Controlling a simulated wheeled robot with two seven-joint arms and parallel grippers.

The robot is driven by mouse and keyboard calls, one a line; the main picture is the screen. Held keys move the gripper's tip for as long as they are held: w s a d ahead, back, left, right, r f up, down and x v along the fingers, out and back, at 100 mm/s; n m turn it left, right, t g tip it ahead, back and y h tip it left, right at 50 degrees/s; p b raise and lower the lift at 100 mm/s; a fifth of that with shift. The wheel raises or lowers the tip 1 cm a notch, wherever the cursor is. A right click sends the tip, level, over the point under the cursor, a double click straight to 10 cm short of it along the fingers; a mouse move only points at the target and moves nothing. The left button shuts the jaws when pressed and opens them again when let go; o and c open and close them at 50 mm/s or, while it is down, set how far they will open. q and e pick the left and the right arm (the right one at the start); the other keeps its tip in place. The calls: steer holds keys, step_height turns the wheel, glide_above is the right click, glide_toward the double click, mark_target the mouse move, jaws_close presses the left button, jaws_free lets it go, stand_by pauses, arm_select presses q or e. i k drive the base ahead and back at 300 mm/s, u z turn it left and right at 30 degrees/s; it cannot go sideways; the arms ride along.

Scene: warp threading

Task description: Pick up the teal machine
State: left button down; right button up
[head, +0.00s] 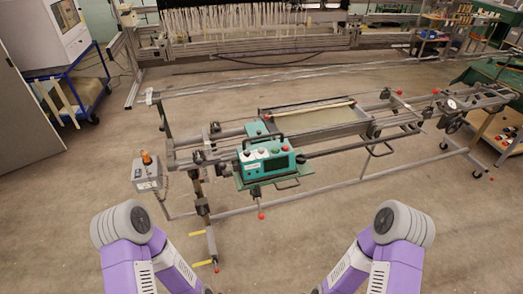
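The teal machine (266,163) is a boxy unit with a dark handle, a dark screen and several coloured knobs on its front. It sits on the front rail of a long metal frame (330,147), near the middle of the head view. My two purple and grey arms show at the bottom left and bottom right, in front of the frame and apart from the machine. Both arms run down out of the picture, and neither gripper shows.
A grey control box (147,176) with an orange top stands left of the frame. A blue cart (66,72) is at the upper left. A large loom with white threads (232,20) stands at the back. Concrete floor (340,225) is clear in front of the frame.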

mark_target(257, 168)
steer(key=z, duration=0.8)
steer(key=i, duration=0.4)
